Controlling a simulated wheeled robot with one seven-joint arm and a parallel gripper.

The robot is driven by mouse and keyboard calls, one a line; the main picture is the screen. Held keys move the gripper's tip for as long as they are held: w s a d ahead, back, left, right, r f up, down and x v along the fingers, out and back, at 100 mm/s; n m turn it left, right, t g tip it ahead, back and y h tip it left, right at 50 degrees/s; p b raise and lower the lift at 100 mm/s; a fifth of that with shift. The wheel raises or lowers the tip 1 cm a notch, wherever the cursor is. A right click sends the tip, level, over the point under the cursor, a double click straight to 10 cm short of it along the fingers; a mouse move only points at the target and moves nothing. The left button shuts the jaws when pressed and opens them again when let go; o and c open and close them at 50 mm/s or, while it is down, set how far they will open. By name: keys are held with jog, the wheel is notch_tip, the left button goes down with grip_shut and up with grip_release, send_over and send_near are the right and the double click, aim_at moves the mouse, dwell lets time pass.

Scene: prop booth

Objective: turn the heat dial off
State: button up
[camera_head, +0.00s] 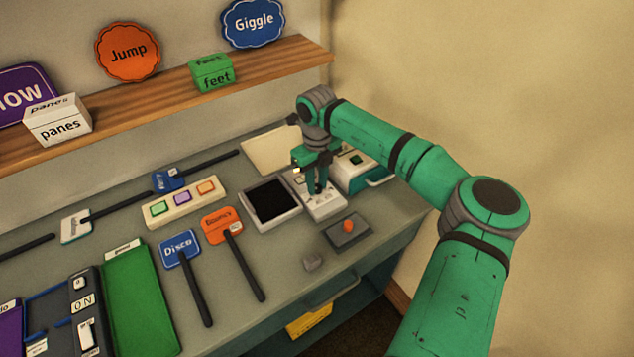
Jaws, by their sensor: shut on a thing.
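My gripper (319,190) points down onto a small white control unit (325,207) near the right end of the counter. Its dark fingers are shut on a small part on top of this unit, which I take for the heat dial. The fingers hide most of that part, so I cannot read its setting or markings. The white unit sits flat on the counter, right of a dark-topped tray.
A dark-topped white tray (296,217) stands left of the unit, and a grey box with an orange knob (347,226) in front. A white-and-green device (345,178) is close behind right. Paddle signs, including Disco (180,251), lie left. A wooden shelf (165,97) hangs above.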

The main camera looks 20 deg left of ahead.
aim_at(317, 186)
jog(key=m, duration=0.5)
jog(key=shift+m, duration=0.3)
dwell(0.4)
jog(key=o, duration=1.1)
jog(key=shift+c, duration=0.2)
notch_tip(317, 186, up, 11)
jog(key=shift+f, duration=0.1)
